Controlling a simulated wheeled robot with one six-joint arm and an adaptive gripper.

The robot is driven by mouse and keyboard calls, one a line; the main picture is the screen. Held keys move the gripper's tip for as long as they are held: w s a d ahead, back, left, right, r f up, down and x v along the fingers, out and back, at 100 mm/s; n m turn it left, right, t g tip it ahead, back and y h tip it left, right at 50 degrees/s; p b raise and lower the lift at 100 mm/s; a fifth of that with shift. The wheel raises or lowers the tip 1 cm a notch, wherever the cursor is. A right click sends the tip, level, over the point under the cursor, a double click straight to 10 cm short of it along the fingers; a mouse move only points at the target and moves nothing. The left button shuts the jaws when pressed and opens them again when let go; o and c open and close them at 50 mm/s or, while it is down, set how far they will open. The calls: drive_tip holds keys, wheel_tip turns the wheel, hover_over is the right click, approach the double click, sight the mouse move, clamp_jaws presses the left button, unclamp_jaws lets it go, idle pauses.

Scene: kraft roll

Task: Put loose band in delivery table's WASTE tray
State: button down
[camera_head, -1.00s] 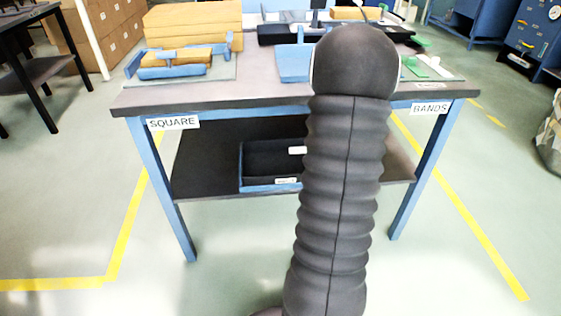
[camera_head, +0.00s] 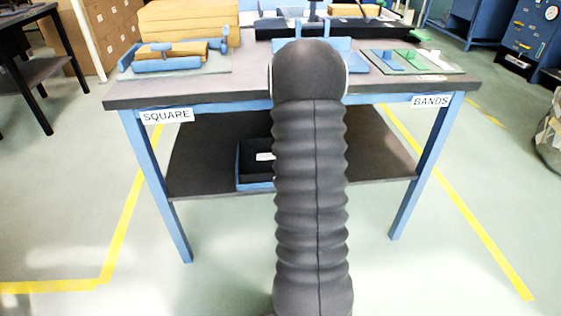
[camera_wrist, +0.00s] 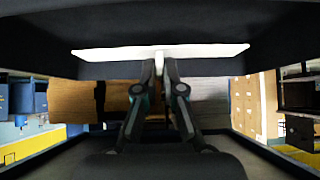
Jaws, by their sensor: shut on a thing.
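In the wrist view my gripper (camera_wrist: 160,70) is shut on the short stem of a long white strip (camera_wrist: 205,50), which looks like a band with a tab. The strip lies crosswise beyond the fingertips, in front of a dark surface. In the head view my arm hides my gripper and the strip. The delivery table (camera_head: 400,92) stands ahead, with SQUARE and BANDS labels on its front. A black tray with a blue rim (camera_head: 240,170) sits on its lower shelf, partly behind my arm. I cannot read its small label.
On the table top, stacked tan boards (camera_head: 190,22) and a blue fixture (camera_head: 167,65) are at left. A mat (camera_head: 440,68) with blue, green and white tabbed pieces is at right. Dark trays stand at the back. The lower shelf (camera_head: 380,150) is bare right of my arm.

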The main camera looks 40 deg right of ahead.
drive_tip(key=shift+f, duration=1.9)
drive_tip(key=shift+b, duration=0.3)
drive_tip(key=shift+f, duration=0.2)
drive_tip(key=c, duration=1.3)
unclamp_jaws()
drive_tip(key=shift+r, duration=0.1)
